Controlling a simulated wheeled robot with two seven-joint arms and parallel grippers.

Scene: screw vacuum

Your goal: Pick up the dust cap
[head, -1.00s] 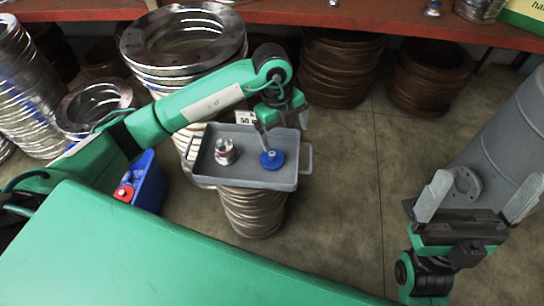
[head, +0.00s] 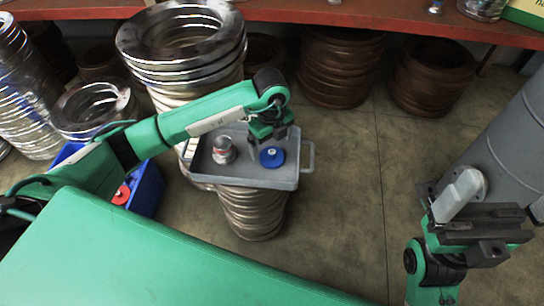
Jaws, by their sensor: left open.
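The blue round dust cap (head: 272,157) lies in the grey tray (head: 270,181), right of a small silver fitting (head: 223,151). My left gripper (head: 268,146) is over the tray, pointing down just behind the dust cap. Its jaws are open and it holds nothing that I can see. Whether a finger touches the cap I cannot tell.
The tray rests on a stack of metal rings (head: 250,212). A taller ring stack (head: 180,50) stands behind it. A blue bin (head: 148,188) is at the left and a grey drum (head: 510,140) at the right. Floor right of the tray is clear.

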